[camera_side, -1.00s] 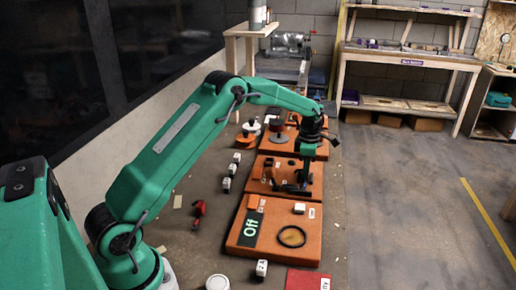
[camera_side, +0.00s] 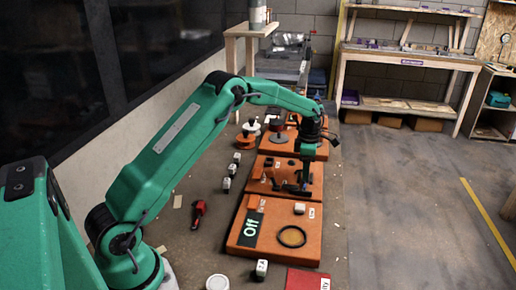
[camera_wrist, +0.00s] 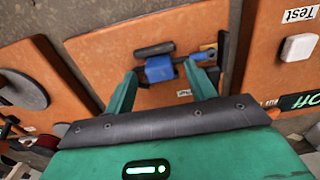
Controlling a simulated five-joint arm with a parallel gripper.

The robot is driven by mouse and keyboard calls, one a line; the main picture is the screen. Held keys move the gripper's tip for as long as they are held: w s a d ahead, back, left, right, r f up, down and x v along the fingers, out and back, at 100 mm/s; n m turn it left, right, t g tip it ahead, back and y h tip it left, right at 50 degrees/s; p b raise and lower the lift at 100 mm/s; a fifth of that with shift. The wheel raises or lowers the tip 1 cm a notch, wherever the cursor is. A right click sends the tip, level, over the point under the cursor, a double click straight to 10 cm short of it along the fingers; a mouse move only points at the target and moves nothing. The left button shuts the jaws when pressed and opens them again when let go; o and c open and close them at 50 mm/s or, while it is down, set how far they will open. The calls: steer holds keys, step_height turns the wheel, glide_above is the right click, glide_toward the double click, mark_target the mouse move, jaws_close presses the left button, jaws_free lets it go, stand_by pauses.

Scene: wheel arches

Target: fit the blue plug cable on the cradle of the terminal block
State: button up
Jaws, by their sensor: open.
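A blue block (camera_wrist: 159,71), which looks like the plug, lies over an orange board in the wrist view. A dark cylinder (camera_wrist: 153,48) lies beside it. A thin dark piece runs right from it to a smaller blue part (camera_wrist: 204,55) by an upright black bar (camera_wrist: 221,50). I cannot tell which of these parts form the cradle. My gripper (camera_wrist: 161,70) is open, with one finger on each side of the blue block in the picture. Contact cannot be made out. In the side view my gripper (camera_side: 300,185) is low over the middle orange board and hides most of the parts there.
A nearer orange board (camera_side: 240,240) carries an "Off" sign, a black ring (camera_side: 292,236) and a white block. Small white blocks and a red tool (camera_side: 198,213) lie on the table to the left. Another orange board with a dark reel stands behind.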

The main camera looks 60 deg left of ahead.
steer(key=shift+r, duration=3.8)
steer(key=shift+r, duration=0.1)
steer(key=shift+s+d+r, duration=0.1)
steer(key=shift+r, duration=0.1)
steer(key=s+d+r+m+t, duration=0.1)
steer(key=s+d+r+m, duration=0.2)
steer(key=s+r+m, duration=0.45)
steer(key=s+d+r+m+t, duration=0.2)
steer(key=s+d+r+m, duration=0.2)
steer(key=s+r+m, duration=0.4)
steer(key=s+d+f+m+t, duration=0.1)
steer(key=s+m, duration=0.4)
steer(key=s, duration=0.5)
steer(key=s+d+f+m+t, duration=0.1)
steer(key=s+d+f+m, duration=0.1)
steer(key=s+m, duration=0.4)
steer(key=shift+s+d+f+t, duration=0.3)
steer(key=shift+s+d+f, duration=0.1)
steer(key=shift+s, duration=1.7)
